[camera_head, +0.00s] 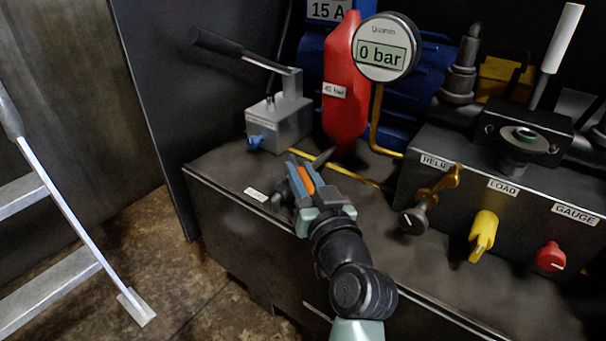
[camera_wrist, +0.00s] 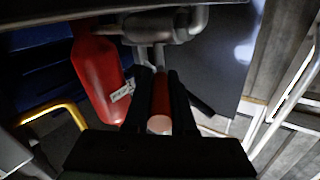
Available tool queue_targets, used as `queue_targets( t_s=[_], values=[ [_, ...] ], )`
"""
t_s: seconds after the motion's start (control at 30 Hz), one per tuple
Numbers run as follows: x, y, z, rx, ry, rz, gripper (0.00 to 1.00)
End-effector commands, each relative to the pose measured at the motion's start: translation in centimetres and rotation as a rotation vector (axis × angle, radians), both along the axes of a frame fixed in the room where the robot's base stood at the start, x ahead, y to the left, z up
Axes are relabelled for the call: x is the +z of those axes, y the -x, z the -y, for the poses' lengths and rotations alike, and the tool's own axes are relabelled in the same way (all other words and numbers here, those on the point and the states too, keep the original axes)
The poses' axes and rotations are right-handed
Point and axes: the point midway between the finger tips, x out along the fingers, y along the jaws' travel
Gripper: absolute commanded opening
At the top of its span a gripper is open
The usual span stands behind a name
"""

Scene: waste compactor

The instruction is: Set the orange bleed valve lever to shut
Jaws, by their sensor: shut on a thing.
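The orange lever (camera_head: 305,178) lies between the fingers of my gripper (camera_head: 301,168) above the front left of the dark bench. In the wrist view the lever (camera_wrist: 160,95) shows reddish with a pale round end, pointing toward the camera. My gripper's dark fingers (camera_wrist: 160,88) are shut on it, one on each side. A grey metal pipe fitting (camera_wrist: 165,25) lies beyond the fingertips. The lever's base and any shut mark are hidden or too small to read.
A grey hand pump block (camera_head: 278,118) is at back left. A valve block (camera_head: 450,185) with yellow and red knobs is at right.

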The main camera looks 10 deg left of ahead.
Motion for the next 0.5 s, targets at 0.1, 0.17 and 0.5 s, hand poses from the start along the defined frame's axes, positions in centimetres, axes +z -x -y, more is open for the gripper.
queue_targets(
  t_s=[0.1,0.17,0.5],
  values=[
    [-0.15,0.01,-0.02,0.001,0.001,-0.004,0.00],
    [-0.15,0.01,-0.02,0.001,0.001,-0.004,0.00],
    [-0.05,-0.01,-0.02,0.000,0.000,-0.001,0.53]
  ],
)
